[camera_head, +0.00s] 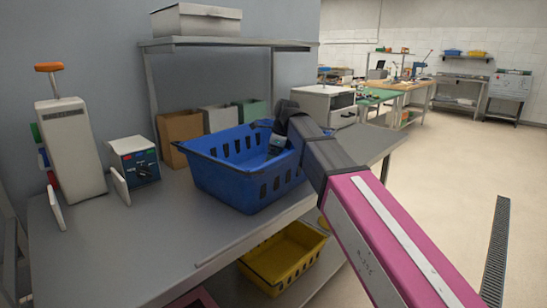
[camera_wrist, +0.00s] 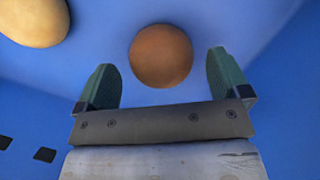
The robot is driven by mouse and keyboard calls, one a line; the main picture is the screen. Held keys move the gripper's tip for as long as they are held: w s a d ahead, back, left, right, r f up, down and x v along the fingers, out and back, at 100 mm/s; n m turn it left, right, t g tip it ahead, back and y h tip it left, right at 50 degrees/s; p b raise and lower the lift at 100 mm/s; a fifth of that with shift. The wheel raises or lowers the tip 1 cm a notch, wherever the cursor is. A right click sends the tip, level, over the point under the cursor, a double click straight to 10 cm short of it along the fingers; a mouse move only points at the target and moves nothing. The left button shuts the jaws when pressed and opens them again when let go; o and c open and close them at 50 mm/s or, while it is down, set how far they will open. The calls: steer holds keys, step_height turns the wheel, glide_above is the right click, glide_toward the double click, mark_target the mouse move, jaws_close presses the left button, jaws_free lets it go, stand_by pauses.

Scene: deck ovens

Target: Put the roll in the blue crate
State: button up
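The blue crate (camera_head: 250,185) stands on the grey table, and its blue inside fills the wrist view (camera_wrist: 285,110). My gripper (camera_head: 277,145) reaches down into the crate from its right side. In the wrist view my gripper's two green fingers (camera_wrist: 160,62) are spread apart. A round brown roll (camera_wrist: 161,55) lies in the crate, seen between and just beyond the fingertips, with gaps on both sides. A paler tan round roll (camera_wrist: 35,20) is at the upper left, cut off by the picture edge. The crate wall hides both rolls in the head view.
A yellow crate (camera_head: 284,258) sits on the lower shelf. A grey device with an orange handle (camera_head: 70,150) and a small control box (camera_head: 134,160) stand left. Paper bags (camera_head: 180,135) stand behind the crate under a raised shelf (camera_head: 230,43). The table front is clear.

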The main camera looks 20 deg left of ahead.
steer(key=shift+r, duration=0.55)
steer(key=v, duration=1.2)
steer(key=shift+r, duration=0.1)
